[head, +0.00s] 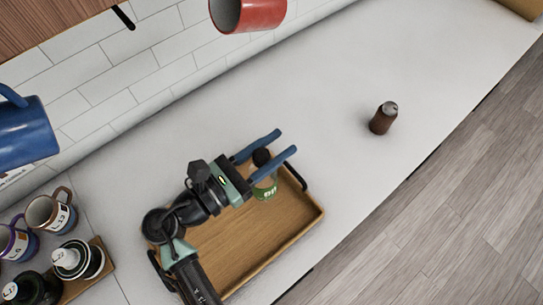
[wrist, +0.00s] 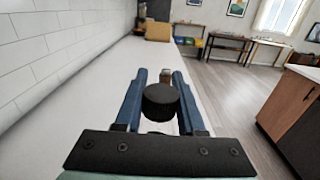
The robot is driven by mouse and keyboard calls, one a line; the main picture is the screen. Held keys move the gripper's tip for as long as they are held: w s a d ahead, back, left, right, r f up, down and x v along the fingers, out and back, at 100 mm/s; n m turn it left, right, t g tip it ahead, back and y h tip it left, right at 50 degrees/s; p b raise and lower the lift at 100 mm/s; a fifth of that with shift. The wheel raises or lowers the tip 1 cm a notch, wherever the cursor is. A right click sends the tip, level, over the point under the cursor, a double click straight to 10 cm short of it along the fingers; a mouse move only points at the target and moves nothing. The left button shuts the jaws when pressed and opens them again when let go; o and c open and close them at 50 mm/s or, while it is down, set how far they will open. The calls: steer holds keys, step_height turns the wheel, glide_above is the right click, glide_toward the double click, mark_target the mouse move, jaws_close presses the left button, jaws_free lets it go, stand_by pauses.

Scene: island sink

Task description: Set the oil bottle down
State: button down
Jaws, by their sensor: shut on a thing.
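The oil bottle, with a black cap and a green label (head: 266,190), is between the blue fingers of my gripper (head: 284,143) in the head view. It appears over the far right corner of the wooden tray (head: 248,240). I cannot tell whether its base touches the tray. In the wrist view, the black cap (wrist: 161,100) sits between the fingers of my gripper (wrist: 160,73). My gripper is shut on the bottle, and the fingers extend past it. Most of the bottle's body is hidden below the cap in that view.
A brown bottle (head: 383,118) stands on the white counter (head: 330,80) to the right. Mugs (head: 50,213) and dark jars (head: 75,260) are at lower left. A red mug (head: 247,12) and a blue mug (head: 25,130) show near the wall. Counter between tray and brown bottle is clear.

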steer(key=shift+w+f, duration=0.1)
steer(key=shift+f, duration=2.3)
steer(key=c, duration=0.5)
jaws_free()
steer(key=shift+f, duration=0.1)
steer(key=shift+b+v, duration=1.6)
steer(key=shift+v, duration=4.5)
